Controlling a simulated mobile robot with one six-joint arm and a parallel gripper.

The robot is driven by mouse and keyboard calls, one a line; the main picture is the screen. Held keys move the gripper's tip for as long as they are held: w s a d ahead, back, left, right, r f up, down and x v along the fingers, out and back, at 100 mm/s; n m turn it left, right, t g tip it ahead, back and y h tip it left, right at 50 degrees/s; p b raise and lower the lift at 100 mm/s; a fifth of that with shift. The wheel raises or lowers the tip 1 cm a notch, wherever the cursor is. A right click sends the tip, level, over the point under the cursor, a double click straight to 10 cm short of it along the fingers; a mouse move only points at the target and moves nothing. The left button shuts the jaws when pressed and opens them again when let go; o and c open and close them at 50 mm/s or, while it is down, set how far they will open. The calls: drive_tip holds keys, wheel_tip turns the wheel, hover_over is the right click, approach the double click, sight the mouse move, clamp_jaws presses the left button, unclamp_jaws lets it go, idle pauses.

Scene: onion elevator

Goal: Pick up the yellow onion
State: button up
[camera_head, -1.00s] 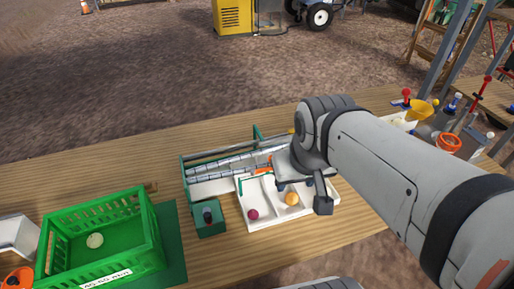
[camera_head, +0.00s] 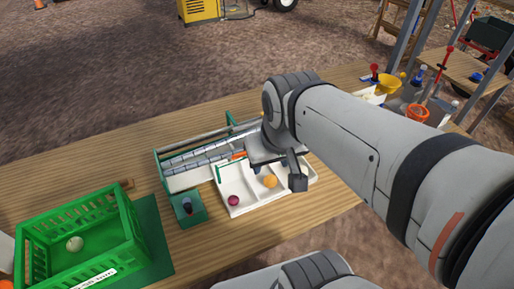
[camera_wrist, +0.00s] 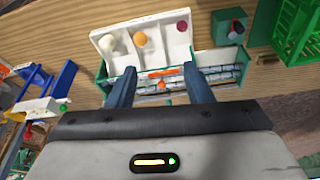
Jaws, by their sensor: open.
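The yellow onion (camera_head: 270,181) is a small orange-yellow ball in the middle compartment of a white divided tray (camera_head: 240,212). In the wrist view the onion (camera_wrist: 140,39) is beyond and above my fingertips. A purple-red onion (camera_head: 233,200) lies in the compartment at the tray's left in the head view; a white one (camera_wrist: 112,42) shows in the wrist view. My gripper (camera_wrist: 160,74) is open and empty, with its two fingers apart. In the head view my gripper (camera_head: 297,181) is just right of the yellow onion, partly hiding the tray.
A green-edged roller conveyor (camera_head: 185,178) runs behind the tray. A green box with a dark knob (camera_head: 187,205) stands left of it. A green crate (camera_head: 125,222) with a pale onion inside is further left.

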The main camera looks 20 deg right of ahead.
drive_tip(key=shift+o, duration=0.2)
drive_tip(key=n+g+h+p, duration=0.1)
drive_tip(key=n+g+p, duration=0.4)
drive_tip(key=n, duration=1.9)
hover_over(270, 178)
drive_tip(key=p, duration=0.2)
drive_tip(key=f, duration=0.8)
drive_tip(key=f+t, duration=0.1)
drive_tip(key=f, duration=0.7)
drive_tip(key=f+t, duration=0.1)
drive_tip(key=f, duration=0.7)
drive_tip(key=shift+s+a+f, duration=0.1)
drive_tip(key=shift+s+a, duration=0.1)
drive_tip(key=shift+a, duration=0.05)
drive_tip(key=shift+f+b, duration=0.35)
drive_tip(key=shift+f, duration=0.25)
drive_tip(key=f+b, duration=0.7)
drive_tip(key=shift+w+d+f, duration=0.15)
drive_tip(key=shift+w+d, duration=0.15)
drive_tip(key=shift+d, duration=0.05)
